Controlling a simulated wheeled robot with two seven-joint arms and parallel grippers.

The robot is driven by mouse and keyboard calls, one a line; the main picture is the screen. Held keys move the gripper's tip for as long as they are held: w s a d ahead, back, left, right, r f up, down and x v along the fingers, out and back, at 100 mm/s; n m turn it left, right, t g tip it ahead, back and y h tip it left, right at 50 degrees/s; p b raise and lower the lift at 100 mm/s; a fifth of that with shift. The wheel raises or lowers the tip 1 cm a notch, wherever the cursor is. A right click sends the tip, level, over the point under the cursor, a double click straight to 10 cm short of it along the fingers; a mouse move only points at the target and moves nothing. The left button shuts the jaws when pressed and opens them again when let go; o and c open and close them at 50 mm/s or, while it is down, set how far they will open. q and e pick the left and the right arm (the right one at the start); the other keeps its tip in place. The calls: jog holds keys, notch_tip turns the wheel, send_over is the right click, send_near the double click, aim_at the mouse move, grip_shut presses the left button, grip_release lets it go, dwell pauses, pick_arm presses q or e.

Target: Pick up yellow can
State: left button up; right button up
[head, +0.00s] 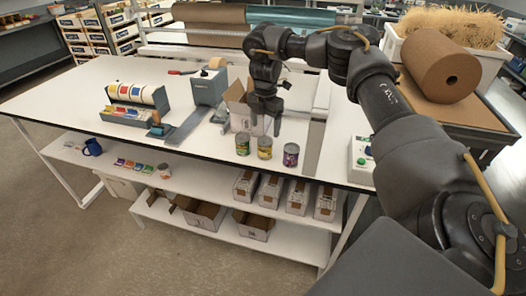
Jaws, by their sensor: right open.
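Three cans stand upright in a row near the front edge of the white table (90,113). The yellow can (264,148) is in the middle. A green can (242,144) stands to its left and a purple can (291,155) to its right. My right gripper (265,129) hangs above and just behind the yellow can, fingers pointing down. It is open and holds nothing. I cannot tell how far its fingertips are from the can. My left gripper is not in view.
A tape dispenser (209,85) and a rack of coloured rolls (137,96) are to the left. A brown paper roll (440,67) lies at the right.

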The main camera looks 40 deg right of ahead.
aim_at(265, 140)
jog(key=shift+s+f, duration=0.1)
jog(key=shift+f, duration=0.15)
notch_tip(265, 140, down, 4)
jog(key=shift+f+p, duration=0.15)
jog(key=shift+p, duration=0.25)
jog(key=shift+f, duration=0.25)
jog(key=shift+a+f, duration=0.1)
notch_tip(265, 140, down, 5)
jog(key=shift+f+p, duration=0.1)
jog(key=shift+p, duration=0.7)
jog(key=shift+c, duration=0.5)
jog(key=c, duration=1.1)
jog(key=shift+o, duration=0.2)
